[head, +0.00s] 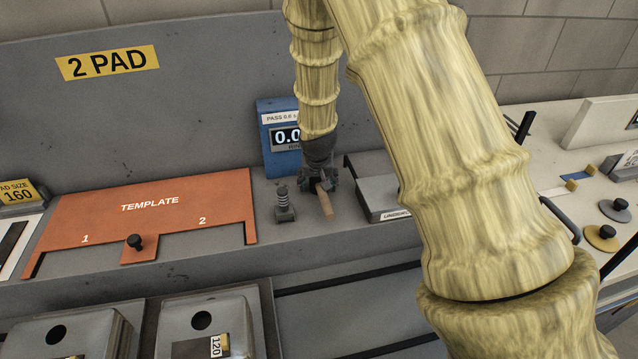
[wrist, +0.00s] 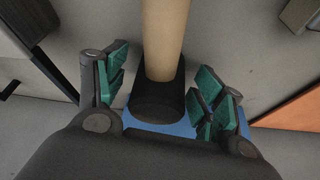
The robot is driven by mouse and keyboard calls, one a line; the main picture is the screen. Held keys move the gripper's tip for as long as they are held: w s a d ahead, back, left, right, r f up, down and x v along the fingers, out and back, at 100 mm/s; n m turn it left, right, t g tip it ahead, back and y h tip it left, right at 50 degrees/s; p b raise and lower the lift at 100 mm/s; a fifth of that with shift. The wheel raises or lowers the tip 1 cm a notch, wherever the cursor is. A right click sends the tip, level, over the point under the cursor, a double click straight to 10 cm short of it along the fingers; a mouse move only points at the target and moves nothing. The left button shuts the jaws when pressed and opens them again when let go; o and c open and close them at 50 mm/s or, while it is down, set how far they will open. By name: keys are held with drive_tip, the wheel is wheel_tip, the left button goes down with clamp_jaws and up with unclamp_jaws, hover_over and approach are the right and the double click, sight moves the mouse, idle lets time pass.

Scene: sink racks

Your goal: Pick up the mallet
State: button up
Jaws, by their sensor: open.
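The mallet shows in the head view as a short tan wooden handle (head: 326,205) lying on the grey bench, its far end hidden under my gripper (head: 319,182). In the wrist view the tan handle (wrist: 165,38) runs in from the top edge to a dark cylindrical part (wrist: 158,98). My gripper (wrist: 163,78) is open, with green-padded fingers on either side of this dark part. A gap shows between the fingers and the mallet on both sides. I cannot tell how high the fingers are above the bench.
A small grey post with a coil (head: 284,203) stands close left of my gripper. A blue display box (head: 275,150) is behind it. A grey tray-like box (head: 382,200) is close on the right. The orange template (head: 150,212) is further left.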

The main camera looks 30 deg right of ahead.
drive_tip(key=c, duration=1.3)
drive_tip(key=shift+r, duration=0.15)
drive_tip(key=shift+c, duration=0.2)
drive_tip(key=shift+r+b, duration=1.75)
drive_tip(key=shift+r, duration=3.15)
drive_tip(key=o, duration=0.4)
drive_tip(key=shift+c, duration=0.3)
